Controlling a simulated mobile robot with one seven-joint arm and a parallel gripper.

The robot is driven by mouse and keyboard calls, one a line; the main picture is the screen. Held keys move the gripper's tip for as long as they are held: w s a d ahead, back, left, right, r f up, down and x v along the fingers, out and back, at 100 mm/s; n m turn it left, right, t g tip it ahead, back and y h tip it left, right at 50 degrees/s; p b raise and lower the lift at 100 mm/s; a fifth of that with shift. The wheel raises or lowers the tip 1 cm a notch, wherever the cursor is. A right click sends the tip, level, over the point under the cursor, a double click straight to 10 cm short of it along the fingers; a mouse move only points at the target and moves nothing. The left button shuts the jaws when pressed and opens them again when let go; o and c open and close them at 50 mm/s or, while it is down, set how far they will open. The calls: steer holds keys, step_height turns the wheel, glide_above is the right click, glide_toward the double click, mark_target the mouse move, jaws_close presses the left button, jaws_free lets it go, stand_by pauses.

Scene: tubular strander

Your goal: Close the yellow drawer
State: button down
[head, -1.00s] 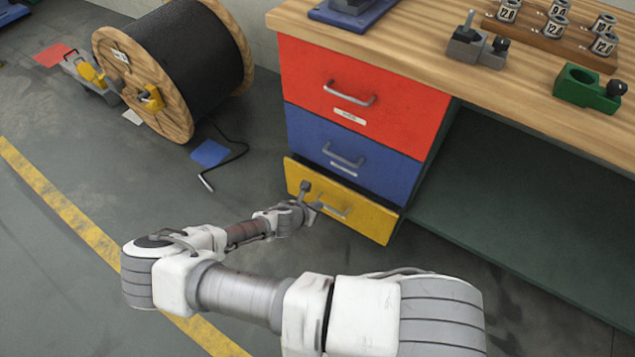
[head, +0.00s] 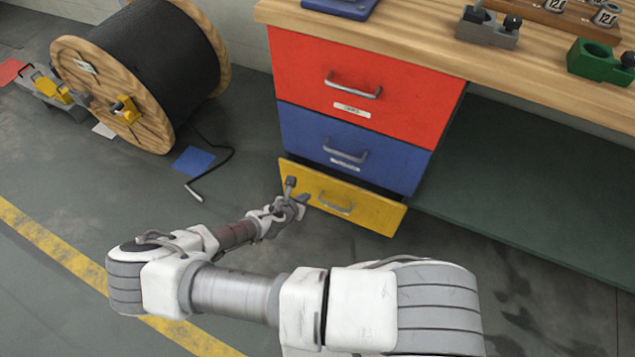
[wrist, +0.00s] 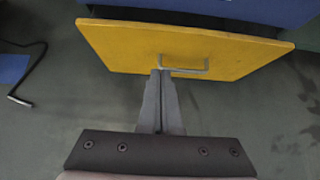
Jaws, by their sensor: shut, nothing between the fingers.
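The yellow drawer (head: 360,208) is the lowest of a stack and stands a little open, its front out ahead of the blue drawer above. Its front also fills the upper part of the wrist view (wrist: 120,45). Its metal handle (head: 337,208) shows in the wrist view (wrist: 190,70) too. My gripper (head: 303,198) is in front of the drawer's left half. In the wrist view its fingers (wrist: 160,73) are together and empty, with the tips at the left end of the handle. I cannot tell whether they touch it.
The blue drawer (head: 350,150) and red drawer (head: 360,90) above look shut. The wooden bench top (head: 420,40) holds tools. A cable reel (head: 150,65) and a blue sheet (head: 193,160) are on the left. Floor in front of the drawer is clear around my arm.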

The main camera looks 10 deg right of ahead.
mark_target(322, 180)
steer(key=shift+w+d+r+b+x, duration=0.25)
steer(key=shift+b+x, duration=0.35)
steer(key=shift+x, duration=1.2)
steer(key=shift+w+d+r+b+x, duration=0.1)
steer(key=shift+w+r+b+x, duration=0.3)
steer(key=shift+x, duration=1.35)
steer(key=shift+w+d+r+b+x, duration=0.25)
steer(key=shift+b+x, duration=0.55)
steer(key=shift+x, duration=1)
steer(key=shift+s+r, duration=0.15)
steer(key=shift+s, duration=0.05)
